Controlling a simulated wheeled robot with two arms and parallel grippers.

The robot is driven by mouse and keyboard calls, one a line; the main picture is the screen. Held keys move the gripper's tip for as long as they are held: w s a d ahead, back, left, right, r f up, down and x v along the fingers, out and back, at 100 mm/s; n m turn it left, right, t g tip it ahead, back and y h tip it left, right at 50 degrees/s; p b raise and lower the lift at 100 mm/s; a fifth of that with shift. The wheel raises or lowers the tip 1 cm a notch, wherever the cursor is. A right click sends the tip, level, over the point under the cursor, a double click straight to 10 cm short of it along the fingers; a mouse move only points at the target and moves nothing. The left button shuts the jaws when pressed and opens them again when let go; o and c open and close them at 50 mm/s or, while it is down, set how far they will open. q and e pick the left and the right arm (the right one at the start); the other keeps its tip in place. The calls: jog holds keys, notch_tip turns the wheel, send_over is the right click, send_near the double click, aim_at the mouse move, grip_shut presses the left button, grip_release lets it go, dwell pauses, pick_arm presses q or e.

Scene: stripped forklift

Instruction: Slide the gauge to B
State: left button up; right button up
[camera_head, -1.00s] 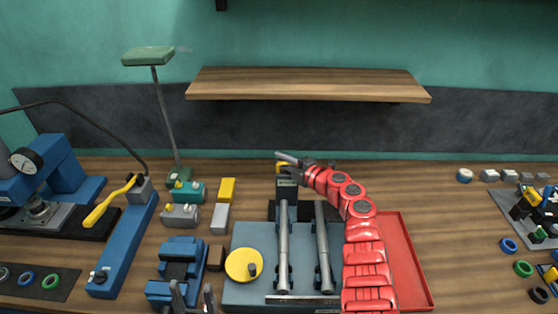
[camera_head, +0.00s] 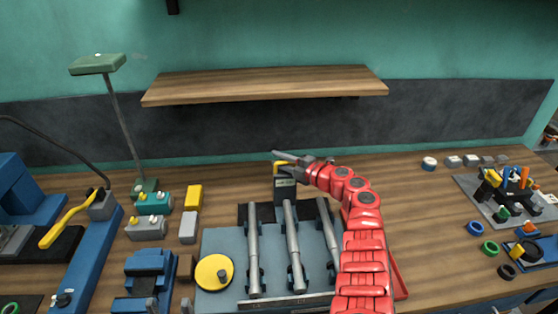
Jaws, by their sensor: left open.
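The gauge (camera_head: 286,186) is a dark block with a small pale display and a yellow top part. It stands at the far end of the blue-grey fixture plate (camera_head: 222,243), behind the middle one of three grey cylinders. My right gripper (camera_head: 288,158), on the red arm, is at the gauge's yellow top and looks shut on it; its fingers partly cover that top. I cannot make out any letter B. My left gripper (camera_head: 169,306) is open and empty at the bottom edge, with only its fingertips showing, in front of the blue vise.
A yellow disc (camera_head: 214,271) with a knob lies on the plate's left side. A blue vise (camera_head: 150,275) and small blocks stand left of it. A wooden shelf (camera_head: 265,84) hangs above. The table right of my red arm is mostly clear up to several coloured rings.

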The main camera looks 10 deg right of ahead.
jog(key=shift+s+a, duration=0.1)
jog(key=shift+s+d, duration=0.2)
jog(key=shift+d, duration=0.05)
jog(key=b+v, duration=0.4)
jog(key=v, duration=1.2)
jog(key=shift+s+d+r, duration=0.2)
jog(key=shift+d, duration=0.15)
